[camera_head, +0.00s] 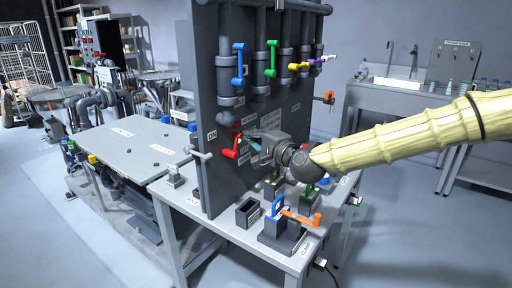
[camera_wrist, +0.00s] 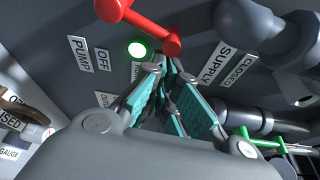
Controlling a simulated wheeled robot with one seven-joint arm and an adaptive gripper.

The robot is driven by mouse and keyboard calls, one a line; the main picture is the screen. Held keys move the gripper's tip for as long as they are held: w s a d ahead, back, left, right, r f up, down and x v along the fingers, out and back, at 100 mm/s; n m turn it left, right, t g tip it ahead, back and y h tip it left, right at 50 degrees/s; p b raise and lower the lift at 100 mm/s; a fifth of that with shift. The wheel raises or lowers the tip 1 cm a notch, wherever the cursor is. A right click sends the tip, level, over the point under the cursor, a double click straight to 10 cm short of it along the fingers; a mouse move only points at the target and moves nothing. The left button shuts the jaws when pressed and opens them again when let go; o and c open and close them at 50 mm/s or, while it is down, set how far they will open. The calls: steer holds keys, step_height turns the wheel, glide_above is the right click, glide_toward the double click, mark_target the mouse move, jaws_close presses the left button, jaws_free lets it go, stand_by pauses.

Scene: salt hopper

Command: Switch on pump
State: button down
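The pump switch is a red lever (camera_wrist: 140,22) on the dark panel, beside labels reading PUMP (camera_wrist: 78,53) and OFF (camera_wrist: 102,56) in the wrist view. A round green light (camera_wrist: 137,49) glows just below the lever. In the head view the red lever (camera_head: 230,154) shows low on the panel's left part. Whether the tips touch the knob, I cannot tell. The gripper (camera_head: 256,146) partly covers the labels beside it.
Blue (camera_head: 239,64), green (camera_head: 271,58) and yellow (camera_head: 299,66) valve handles sit higher on the panel. Below, a bench (camera_head: 205,222) carries a small black box (camera_head: 248,212) and a fixture with an orange handle (camera_head: 301,217). A grey pipe fitting (camera_wrist: 262,25) stands close right of the lever.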

steer(key=shift+s+a+r+n+t+y+b, duration=0.15)
steer(key=shift+s+a+r+n+y+b, duration=0.2)
steer(key=shift+n+b, duration=0.45)
steer(key=shift+s+a+r+n+t+y+b, duration=0.15)
steer(key=shift+s+n+b, duration=0.35)
steer(key=shift+n, duration=0.5)
steer(key=shift+w, duration=0.1)
steer(key=s+d, duration=0.4)
steer(key=d, duration=0.4)
steer(key=shift+s+d+r, duration=0.15)
steer(key=shift+s+r, duration=0.05)
steer(key=shift+s, duration=0.2)
steer(key=shift+f, duration=0.1)
